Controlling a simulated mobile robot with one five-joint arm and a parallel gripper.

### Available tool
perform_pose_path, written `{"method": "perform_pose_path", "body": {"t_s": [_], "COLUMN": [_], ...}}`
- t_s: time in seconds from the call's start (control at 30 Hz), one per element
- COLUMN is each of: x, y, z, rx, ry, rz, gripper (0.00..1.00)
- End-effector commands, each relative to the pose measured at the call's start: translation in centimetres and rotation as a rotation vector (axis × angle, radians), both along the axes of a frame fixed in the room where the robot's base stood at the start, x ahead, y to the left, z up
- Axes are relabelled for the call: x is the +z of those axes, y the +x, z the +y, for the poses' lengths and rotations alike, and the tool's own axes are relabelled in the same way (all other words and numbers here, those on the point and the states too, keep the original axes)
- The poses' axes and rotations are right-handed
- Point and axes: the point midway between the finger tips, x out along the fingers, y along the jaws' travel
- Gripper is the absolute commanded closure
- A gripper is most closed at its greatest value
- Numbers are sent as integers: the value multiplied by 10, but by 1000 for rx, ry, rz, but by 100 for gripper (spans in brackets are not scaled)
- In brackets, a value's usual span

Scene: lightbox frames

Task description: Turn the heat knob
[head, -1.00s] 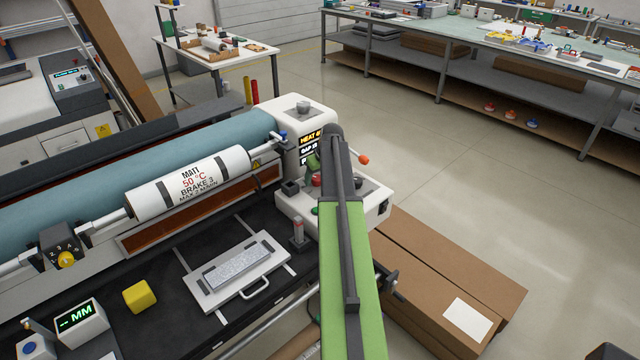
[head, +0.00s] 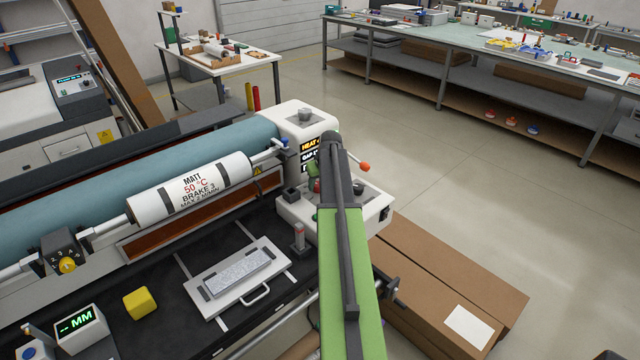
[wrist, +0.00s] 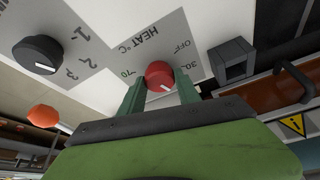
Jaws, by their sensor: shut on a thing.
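The red heat knob (wrist: 159,75) sits on the white control panel (wrist: 95,15), beside the printed "HEAT °C" scale with OFF, 30 and 70. Its white pointer line is on the side facing my gripper in the wrist view. My gripper (wrist: 159,88) is shut on the red knob, one green finger on each side of it.
A black knob (wrist: 38,55) marked 1, 2, 3 and an orange ball handle (wrist: 42,116) are left of my gripper. A dark square block (wrist: 232,60) stands close on the right. Long cardboard boxes (head: 440,265) lie beside the machine.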

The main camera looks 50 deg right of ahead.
Motion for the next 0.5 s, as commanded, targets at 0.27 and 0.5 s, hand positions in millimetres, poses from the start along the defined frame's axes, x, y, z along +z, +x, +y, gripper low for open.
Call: {"method": "perform_pose_path", "body": {"t_s": [0.27, 0.5], "x": [0, 0], "y": [-1, 0], "z": [-1, -1], "rx": [-207, -410], "ry": [-4, -5], "rz": [0, -1], "gripper": [100, 100]}}
